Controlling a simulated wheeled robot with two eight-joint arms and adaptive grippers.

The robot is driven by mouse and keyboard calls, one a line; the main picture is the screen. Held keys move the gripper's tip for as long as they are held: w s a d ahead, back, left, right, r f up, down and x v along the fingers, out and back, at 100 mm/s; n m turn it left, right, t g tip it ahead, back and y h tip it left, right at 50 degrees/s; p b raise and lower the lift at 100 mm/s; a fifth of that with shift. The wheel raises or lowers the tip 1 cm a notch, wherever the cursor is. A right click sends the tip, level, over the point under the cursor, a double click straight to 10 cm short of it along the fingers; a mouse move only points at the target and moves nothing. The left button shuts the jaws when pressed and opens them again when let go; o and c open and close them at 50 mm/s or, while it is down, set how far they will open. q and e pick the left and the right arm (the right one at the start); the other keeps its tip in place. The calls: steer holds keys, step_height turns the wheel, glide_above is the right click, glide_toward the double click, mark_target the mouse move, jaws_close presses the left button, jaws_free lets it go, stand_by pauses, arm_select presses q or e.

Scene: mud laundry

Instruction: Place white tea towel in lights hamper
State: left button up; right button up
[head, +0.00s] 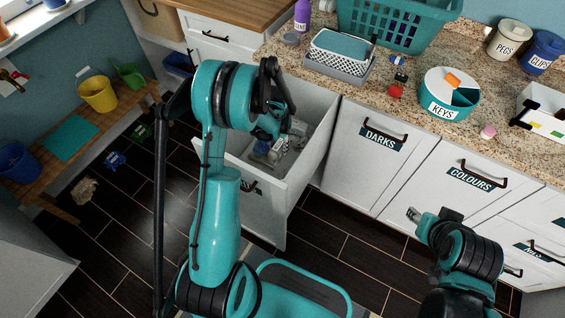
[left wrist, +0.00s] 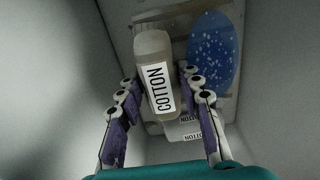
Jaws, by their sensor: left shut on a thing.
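My left gripper (head: 272,140) reaches down into an open white drawer (head: 318,165) below the counter. In the left wrist view its fingers (left wrist: 160,95) are shut on a pale cylindrical container (left wrist: 153,48) labelled COTTON. Other labelled items and a blue speckled oval thing (left wrist: 214,50) lie beyond it. I cannot pick out a white tea towel for certain. No label reading LIGHTS can be read; the open drawer's label is partly hidden by my arm. My right gripper (head: 415,214) is at the lower right, away from the counter, its jaws unclear.
Closed fronts labelled DARKS (head: 382,139) and COLOURS (head: 471,178) stand right of the open drawer. The counter holds a teal basket (head: 390,25), a grey tray (head: 340,66) and a KEYS tub (head: 448,95). A wooden bench (head: 100,130) stands left; dark floor lies between.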

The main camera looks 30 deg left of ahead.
arm_select(q)
step_height(320, 180, down, 10)
steer(key=b, duration=0.4)
steer(key=shift+r, duration=0.15)
steer(key=o, duration=1.2)
